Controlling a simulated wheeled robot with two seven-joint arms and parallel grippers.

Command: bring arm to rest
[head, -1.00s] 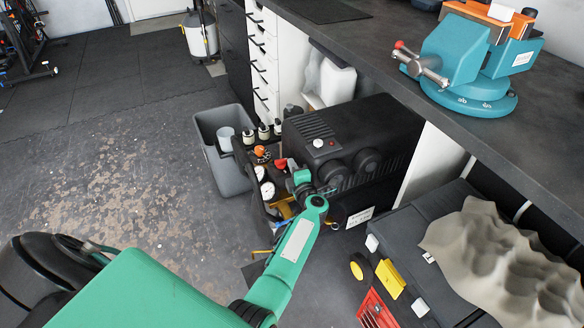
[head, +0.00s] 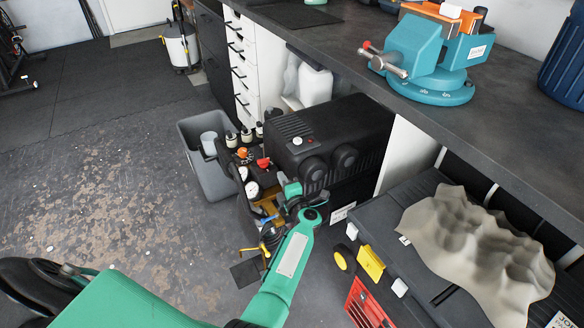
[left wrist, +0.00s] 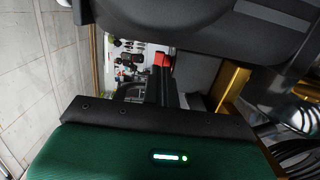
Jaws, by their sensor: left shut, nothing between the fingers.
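My left arm, green with black joints, reaches from the bottom of the head view toward a black compressor. My left gripper (head: 316,199) is small and partly hidden by its own wrist, in front of the compressor's lower side. In the left wrist view the dark fingers (left wrist: 152,88) are shut with nothing between them. I cannot tell whether the gripper touches anything. My right gripper is in neither view.
The black compressor (head: 345,125) stands under the workbench (head: 340,45), beside a grey bin (head: 205,170). A teal vise (head: 425,55) and a blue barrel (head: 567,70) are on the bench. A dark toolbox (head: 385,225) carries a beige cloth (head: 470,240).

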